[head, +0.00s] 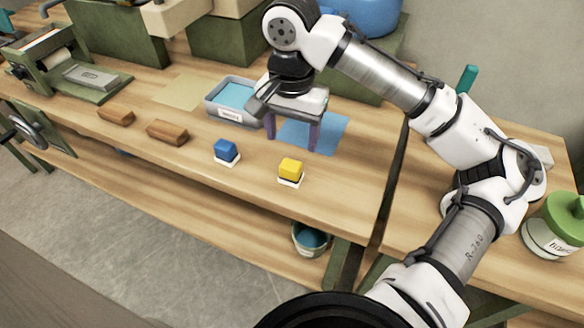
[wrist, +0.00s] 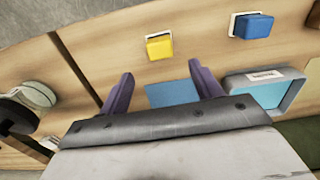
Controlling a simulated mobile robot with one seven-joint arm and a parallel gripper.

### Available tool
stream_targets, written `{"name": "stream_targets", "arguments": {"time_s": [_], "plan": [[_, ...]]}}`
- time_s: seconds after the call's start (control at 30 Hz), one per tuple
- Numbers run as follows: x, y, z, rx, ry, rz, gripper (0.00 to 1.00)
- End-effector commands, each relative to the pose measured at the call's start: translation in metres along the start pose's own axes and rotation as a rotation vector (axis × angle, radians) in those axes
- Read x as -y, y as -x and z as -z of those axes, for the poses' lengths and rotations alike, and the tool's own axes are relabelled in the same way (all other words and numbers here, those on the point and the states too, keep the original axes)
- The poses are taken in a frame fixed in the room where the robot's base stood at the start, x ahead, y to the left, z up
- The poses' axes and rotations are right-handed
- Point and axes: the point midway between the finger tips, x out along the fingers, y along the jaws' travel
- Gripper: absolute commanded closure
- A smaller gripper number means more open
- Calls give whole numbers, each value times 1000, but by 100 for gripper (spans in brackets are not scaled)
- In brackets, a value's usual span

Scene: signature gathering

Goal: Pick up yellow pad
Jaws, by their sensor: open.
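The yellow pad (head: 291,169) is a small yellow block on a white base, near the front edge of the wooden bench. It also shows in the wrist view (wrist: 159,47), beyond my fingertips and between their lines. My gripper (head: 294,138) is above the bench, behind the yellow pad, over a flat blue sheet (head: 322,132). Its two purple fingers are apart with nothing between them. They also show in the wrist view (wrist: 164,79). The yellow pad stands clear of both fingers.
A blue pad (head: 226,151) on a white base is left of the yellow one. A grey tray (head: 212,104) with blue content is left of my gripper. Two brown blocks (head: 167,132) lie further left. A green-lidded jar (head: 556,228) stands at right. The bench's front edge is close to the pads.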

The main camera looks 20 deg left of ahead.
Motion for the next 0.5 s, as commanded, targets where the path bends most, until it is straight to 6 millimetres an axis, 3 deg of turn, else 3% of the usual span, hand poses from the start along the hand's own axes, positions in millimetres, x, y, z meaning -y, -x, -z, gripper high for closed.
{"name": "stream_targets", "arguments": {"time_s": [0.1,0.5], "plan": [[0,-20,0,1,1,0,35],[0,-58,-1,1,1,1,35]]}}
